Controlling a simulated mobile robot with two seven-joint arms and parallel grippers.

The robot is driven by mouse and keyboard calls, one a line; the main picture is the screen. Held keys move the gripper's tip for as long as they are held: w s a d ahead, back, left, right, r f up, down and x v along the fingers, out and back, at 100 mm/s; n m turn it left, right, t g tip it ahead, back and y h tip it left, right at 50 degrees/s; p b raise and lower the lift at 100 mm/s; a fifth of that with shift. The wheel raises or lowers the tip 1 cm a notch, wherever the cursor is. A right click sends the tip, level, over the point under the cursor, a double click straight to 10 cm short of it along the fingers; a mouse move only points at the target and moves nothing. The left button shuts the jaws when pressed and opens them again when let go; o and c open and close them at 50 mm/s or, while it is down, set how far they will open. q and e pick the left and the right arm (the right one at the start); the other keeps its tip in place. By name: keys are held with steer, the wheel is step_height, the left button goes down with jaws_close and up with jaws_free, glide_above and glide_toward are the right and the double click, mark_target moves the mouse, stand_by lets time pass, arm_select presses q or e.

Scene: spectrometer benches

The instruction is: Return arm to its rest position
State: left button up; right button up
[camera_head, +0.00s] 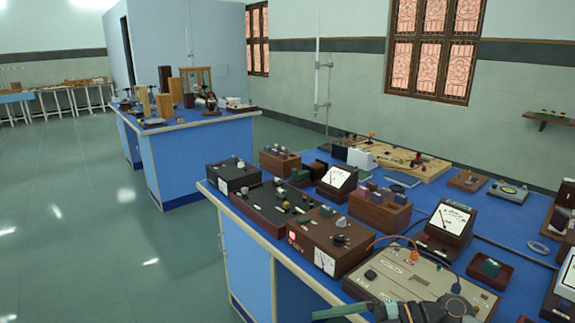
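A dark grey part of my arm with a gripper (398,311) shows at the bottom edge, right of centre; it seems to be my right one. It is over the near edge of the blue bench (222,197), in front of a beige instrument box (405,277). A greenish bar (340,311) sticks out to its left; I cannot tell whether it is held or is part of the gripper. The fingers are cut off or unclear, so their opening cannot be judged. My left gripper is out of view.
Meter boxes crowd the bench, including a brown one (325,262) and a black one (233,177). A thin stand (318,75) rises behind. A second blue bench (190,160) with apparatus stands back left. The floor (70,210) at left is clear.

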steer(key=s+d+f+m+t+h+p, duration=0.2)
steer(key=s+d+f+m+t+h, duration=0.2)
steer(key=s+f+m+h, duration=0.2)
steer(key=s+d+f+m+t+h+p, duration=0.3)
steer(key=s+f+m+h, duration=0.3)
steer(key=s+f+m, duration=0.5)
step_height(320, 180, down, 3)
steer(key=d+m+t, duration=0.1)
steer(key=m, duration=0.7)
steer(key=shift+s+d+h+p, duration=0.15)
steer(key=shift+s+h+p, duration=0.05)
steer(key=shift+h+p, duration=0.15)
